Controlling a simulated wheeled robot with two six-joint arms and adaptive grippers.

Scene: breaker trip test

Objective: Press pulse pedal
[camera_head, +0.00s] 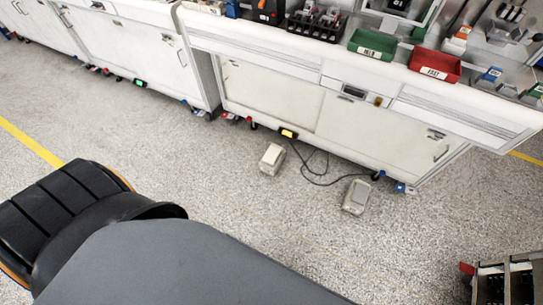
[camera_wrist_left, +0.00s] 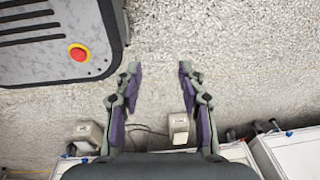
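Two pale pedal units stand on the speckled floor in front of the bench. One is a boxy beige unit (camera_head: 272,158); the other, farther right, is a lower unit (camera_head: 356,197) with a grey top plate. I cannot tell from any label which is the pulse pedal. Two pale units also show in the left wrist view, one at the left (camera_wrist_left: 88,132) and one (camera_wrist_left: 179,128) close to a finger in the picture. My left gripper (camera_wrist_left: 160,68) is open and empty, its fingers wide apart. I cannot see contact with either unit. My right gripper is not in view.
Black cables (camera_head: 318,170) run on the floor between the units and the bench (camera_head: 262,98). A green bin (camera_head: 372,44) and a red bin (camera_head: 435,66) sit on the bench. A rack (camera_head: 508,283) stands at lower right. Open floor (camera_head: 240,205) lies before the units.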

